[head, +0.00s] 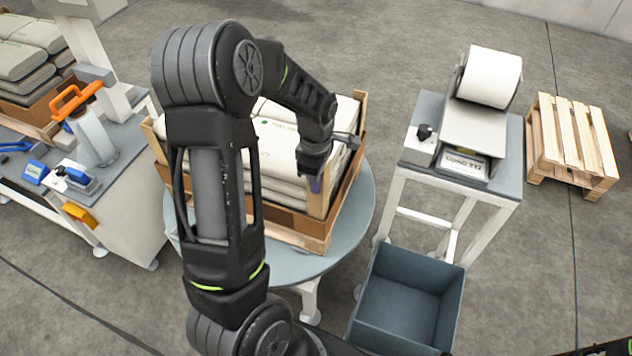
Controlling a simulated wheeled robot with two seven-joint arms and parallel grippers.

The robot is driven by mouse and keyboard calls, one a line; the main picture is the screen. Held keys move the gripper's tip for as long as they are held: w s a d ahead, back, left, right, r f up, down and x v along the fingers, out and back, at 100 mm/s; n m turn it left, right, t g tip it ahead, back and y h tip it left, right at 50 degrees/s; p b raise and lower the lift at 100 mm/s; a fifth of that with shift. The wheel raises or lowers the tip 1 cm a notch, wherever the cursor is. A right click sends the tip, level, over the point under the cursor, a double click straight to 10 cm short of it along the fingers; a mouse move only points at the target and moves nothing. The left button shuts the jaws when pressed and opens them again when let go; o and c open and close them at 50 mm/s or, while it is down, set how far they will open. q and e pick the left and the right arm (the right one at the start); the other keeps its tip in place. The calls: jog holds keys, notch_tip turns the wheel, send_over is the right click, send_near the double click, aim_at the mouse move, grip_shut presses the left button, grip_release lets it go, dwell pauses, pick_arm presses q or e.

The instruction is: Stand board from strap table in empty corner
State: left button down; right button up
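A stack of white sacks (275,148) stands on a wooden pallet on the round turntable (352,215). Upright wooden corner boards stand at the stack's left corner (152,136), far right corner (360,108) and near right corner (325,203). My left gripper (315,180) points down at the top of the near right board, in front of the sacks. It overlaps that board in the picture; its fingers are too small and dark to tell their opening or contact. The strap table (130,180) is at the left; no loose board shows on it. My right gripper is out of view.
An orange-handled tool (75,103) and blue tools stand on the strap table. A label printer (462,130) stands on a table at the right, above an open blue-grey bin (408,300). An empty pallet (570,145) lies behind. My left arm hides the stack's near left side.

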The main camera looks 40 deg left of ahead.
pick_arm(q)
jog(key=shift+s+d+f, duration=0.1)
jog(key=shift+s+f, duration=0.15)
jog(key=shift+f, duration=0.45)
jog(key=shift+w, duration=0.35)
jog(key=c, duration=1.7)
grip_release()
jog(key=shift+w+a+r, duration=0.15)
jog(key=shift+a, duration=0.1)
jog(key=shift+o, duration=0.7)
jog(key=shift+r, duration=0.3)
jog(key=r, duration=0.6)
jog(key=shift+s+d+r, duration=0.1)
jog(key=shift+s+r, duration=0.1)
jog(key=shift+r, duration=0.2)
jog(key=shift+s+f, duration=0.1)
